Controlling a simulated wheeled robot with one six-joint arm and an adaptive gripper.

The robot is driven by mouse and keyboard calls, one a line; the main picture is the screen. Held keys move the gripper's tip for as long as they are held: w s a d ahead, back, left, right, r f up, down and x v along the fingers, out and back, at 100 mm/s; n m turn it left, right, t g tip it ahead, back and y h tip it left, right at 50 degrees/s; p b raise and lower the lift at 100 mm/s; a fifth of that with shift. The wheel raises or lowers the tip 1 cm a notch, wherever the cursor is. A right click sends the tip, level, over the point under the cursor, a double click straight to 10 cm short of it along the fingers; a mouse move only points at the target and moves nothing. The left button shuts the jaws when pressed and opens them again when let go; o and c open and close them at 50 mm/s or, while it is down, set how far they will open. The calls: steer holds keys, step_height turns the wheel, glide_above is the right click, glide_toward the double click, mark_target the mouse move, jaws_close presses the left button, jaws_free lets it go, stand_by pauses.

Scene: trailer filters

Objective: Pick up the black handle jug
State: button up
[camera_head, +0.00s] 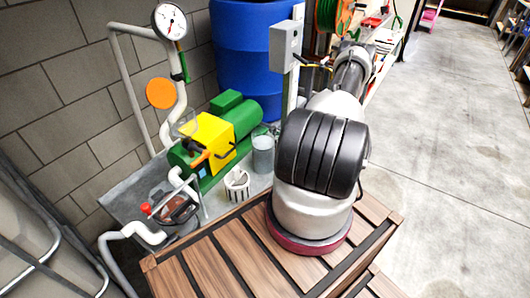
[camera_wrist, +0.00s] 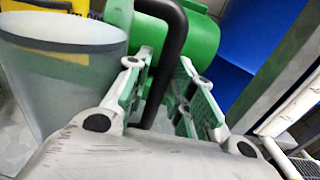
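The jug (camera_head: 263,158) is a grey, see-through vessel standing upright on the grey bench beside the green machine, just left of my arm. In the wrist view the jug (camera_wrist: 55,85) fills the left side, large and close. Its black handle (camera_wrist: 170,45) curves down between the two fingers of my gripper (camera_wrist: 172,95). The fingers are apart, with a gap seen around the handle, so the gripper looks open and not closed on it. In the head view my arm hides the gripper and the handle.
A green and yellow machine (camera_head: 212,138) stands behind and left of the jug. A striped white cup (camera_head: 237,184) is in front of it. A blue barrel (camera_head: 245,45) and grey box (camera_head: 286,46) stand behind. A wooden slatted surface (camera_head: 190,250) lies in front; open floor (camera_head: 430,120) is right.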

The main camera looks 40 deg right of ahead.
jaws_close()
steer(key=shift+r, duration=0.25)
